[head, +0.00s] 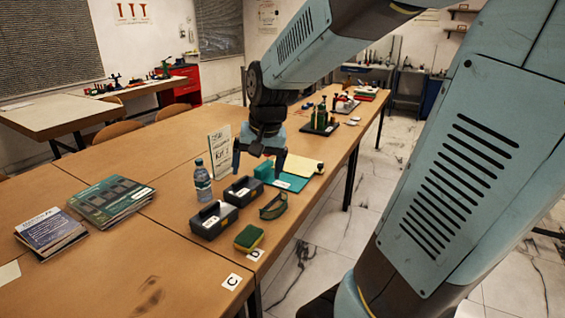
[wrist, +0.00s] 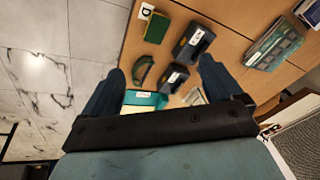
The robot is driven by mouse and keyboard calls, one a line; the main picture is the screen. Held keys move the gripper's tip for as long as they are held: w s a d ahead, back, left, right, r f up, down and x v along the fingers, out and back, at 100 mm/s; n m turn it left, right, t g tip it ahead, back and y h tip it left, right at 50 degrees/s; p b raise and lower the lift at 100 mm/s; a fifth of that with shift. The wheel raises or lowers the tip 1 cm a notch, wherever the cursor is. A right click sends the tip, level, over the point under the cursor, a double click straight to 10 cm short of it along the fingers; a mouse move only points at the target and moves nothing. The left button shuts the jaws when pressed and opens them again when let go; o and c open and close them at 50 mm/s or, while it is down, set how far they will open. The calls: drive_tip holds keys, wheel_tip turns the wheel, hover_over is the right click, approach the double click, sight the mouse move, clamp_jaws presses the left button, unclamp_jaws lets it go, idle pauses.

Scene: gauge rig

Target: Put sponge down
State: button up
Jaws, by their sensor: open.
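The sponge (head: 249,237), green with a yellow layer, lies on the wooden table close to its front right edge, just behind a white card marked D (head: 255,254). In the wrist view the sponge (wrist: 157,27) lies at the top, next to the D card (wrist: 146,10). My gripper (head: 258,166) is above the table farther back, fingers pointing down and spread apart. In the wrist view my gripper (wrist: 161,70) is open, with nothing held between its fingers. The sponge is well apart from the fingers.
Two dark boxes (head: 213,220), a dark green curved object (head: 273,206), a water bottle (head: 203,182), a standing sign (head: 220,152) and a teal item (head: 290,182) crowd around the gripper. Magazines (head: 110,201) lie to the left. A card marked C (head: 231,282) is nearer.

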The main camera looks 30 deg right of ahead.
drive_tip(key=s+r+n+t, duration=0.2)
drive_tip(key=s+r+n, duration=0.2)
drive_tip(key=s, duration=0.8)
wheel_tip(320, 180, up, 3)
drive_tip(key=shift+s+f+n+t+h, duration=0.1)
drive_tip(key=shift+s+n+t+h, duration=0.2)
drive_tip(key=shift+s+h, duration=0.1)
drive_tip(key=shift+w, duration=0.15)
idle(0.3)
drive_tip(key=shift+o, duration=0.6)
drive_tip(key=shift+w, duration=0.1)
drive_tip(key=m+g, duration=0.6)
drive_tip(key=m, duration=0.5)
hover_over(249, 235)
wheel_tip(249, 235, down, 25)
drive_tip(key=f, duration=0.8)
drive_tip(key=shift+s+d, duration=0.15)
drive_tip(key=shift+s, duration=0.15)
drive_tip(key=shift+w+f, duration=0.2)
drive_tip(key=shift+f, duration=1.25)
drive_tip(key=shift+w+f, duration=0.15)
drive_tip(key=shift+f, duration=1.25)
